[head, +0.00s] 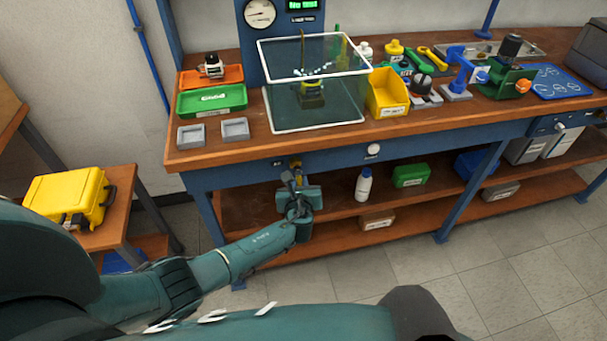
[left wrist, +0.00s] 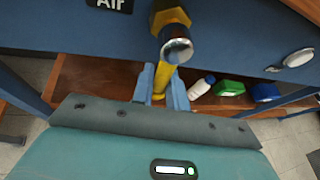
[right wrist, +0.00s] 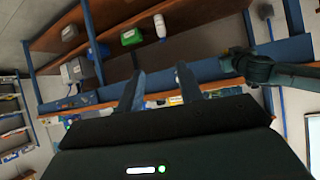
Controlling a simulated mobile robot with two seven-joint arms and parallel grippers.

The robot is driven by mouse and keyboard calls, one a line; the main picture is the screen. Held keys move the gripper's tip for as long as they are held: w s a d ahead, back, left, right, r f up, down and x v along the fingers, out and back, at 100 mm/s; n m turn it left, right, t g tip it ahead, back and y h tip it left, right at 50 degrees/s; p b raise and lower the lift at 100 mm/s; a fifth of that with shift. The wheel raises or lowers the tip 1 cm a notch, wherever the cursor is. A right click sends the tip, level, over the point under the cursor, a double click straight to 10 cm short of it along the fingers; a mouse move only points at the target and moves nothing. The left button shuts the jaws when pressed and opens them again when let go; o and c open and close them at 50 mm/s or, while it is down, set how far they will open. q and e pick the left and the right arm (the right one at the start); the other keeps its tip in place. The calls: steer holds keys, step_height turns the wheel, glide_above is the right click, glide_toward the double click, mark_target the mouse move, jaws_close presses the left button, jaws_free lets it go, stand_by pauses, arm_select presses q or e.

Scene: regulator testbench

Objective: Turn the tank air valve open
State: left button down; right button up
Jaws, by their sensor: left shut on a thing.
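The tank air valve (left wrist: 174,40) is on the blue front of the bench, beside a label reading "Air". It has a brass body, a metal round end and a yellow lever (left wrist: 163,78) that hangs down. In the head view the valve (head: 296,163) shows small under the bench top. My left gripper (head: 297,183) is at the valve, and in the left wrist view its fingers (left wrist: 162,90) are shut on the yellow lever. My right gripper (right wrist: 158,82) shows in the right wrist view with its fingers apart and nothing between them.
A clear tank (head: 318,110) with a white rim stands on the bench (head: 210,156) above the valve. A white bottle (head: 363,185) and a green bin (head: 411,175) sit on the lower shelf. A yellow case (head: 65,197) lies on a side table at left.

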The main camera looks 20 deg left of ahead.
arm_select(q)
steer(key=shift+a+r, duration=0.2)
steer(key=shift+a+m+p, duration=0.1)
steer(key=shift+m+p, duration=0.2)
steer(key=shift+p, duration=0.15)
steer(key=shift+f+g+y, duration=0.1)
steer(key=shift+g+y, duration=0.2)
arm_select(e)
steer(key=shift+s+d, duration=0.1)
steer(key=shift+d, duration=0.4)
arm_select(q)
steer(key=shift+s, duration=0.1)
arm_select(e)
steer(key=shift+r, duration=0.1)
arm_select(q)
steer(key=c, duration=1.4)
jaws_free()
steer(key=shift+f, duration=0.1)
arm_select(e)
steer(key=shift+a, duration=0.2)
arm_select(q)
steer(key=shift+s, duration=0.1)
